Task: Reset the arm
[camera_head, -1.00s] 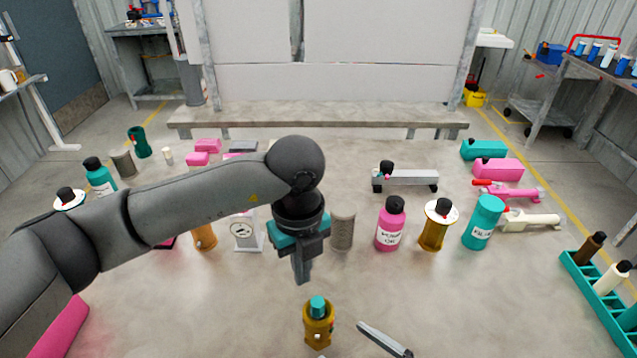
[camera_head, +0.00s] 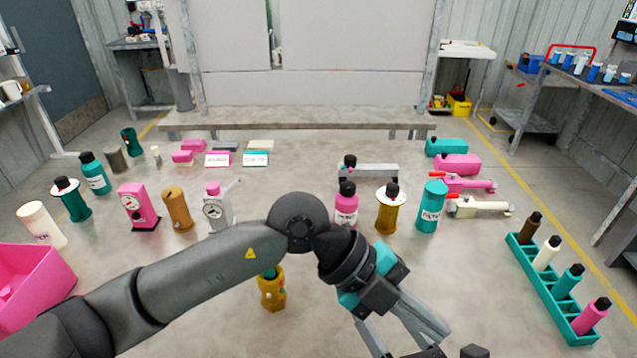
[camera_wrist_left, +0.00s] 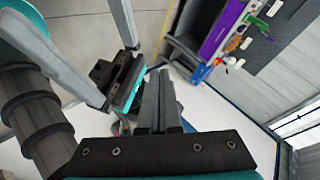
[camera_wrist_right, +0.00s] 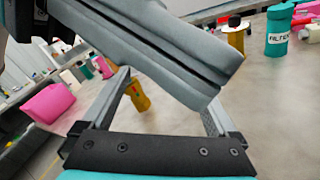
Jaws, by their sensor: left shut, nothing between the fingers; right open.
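My left arm reaches in from the left across the table in the head view. Its gripper (camera_head: 438,328) points down and right, low near the front edge. Its fingers are together and empty, and they show shut in the left wrist view (camera_wrist_left: 160,78). My right gripper shows in the right wrist view (camera_wrist_right: 168,92) with its fingers apart and nothing held. The left gripper's fingers cross close in front of it there; whether they touch I cannot tell. In the head view only parts of the right gripper show at the bottom edge.
A yellow pump part (camera_head: 272,292) stands just behind my left forearm, its top partly hidden. A teal rack (camera_head: 540,275) is at right, a pink bin (camera_head: 30,285) at left.

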